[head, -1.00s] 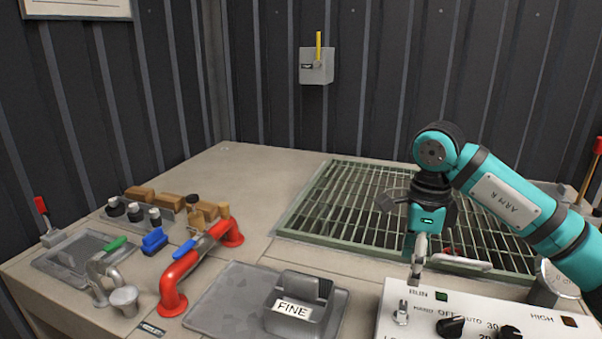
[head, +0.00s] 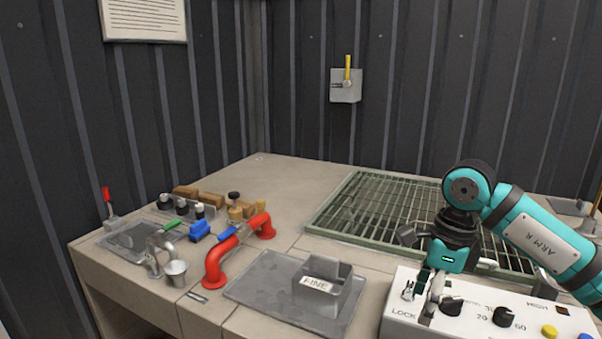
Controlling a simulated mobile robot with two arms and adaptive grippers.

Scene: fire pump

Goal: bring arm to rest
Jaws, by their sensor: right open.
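My right arm comes in from the right side of the head view, with teal links and the label ARM R. Its gripper (head: 428,296) points down over the left part of the white control panel (head: 470,318), close to a small metal toggle switch (head: 409,290). The gripper is open and holds nothing that I can see. Whether a finger touches the panel I cannot tell. My left gripper does not show.
A green grating (head: 372,205) lies behind the right gripper. Left of the panel are a grey box marked FINE (head: 318,297) on a metal tray (head: 262,285), a red pipe (head: 218,262) and a metal cup (head: 176,273). A yellow-handled switch box (head: 346,86) is on the wall.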

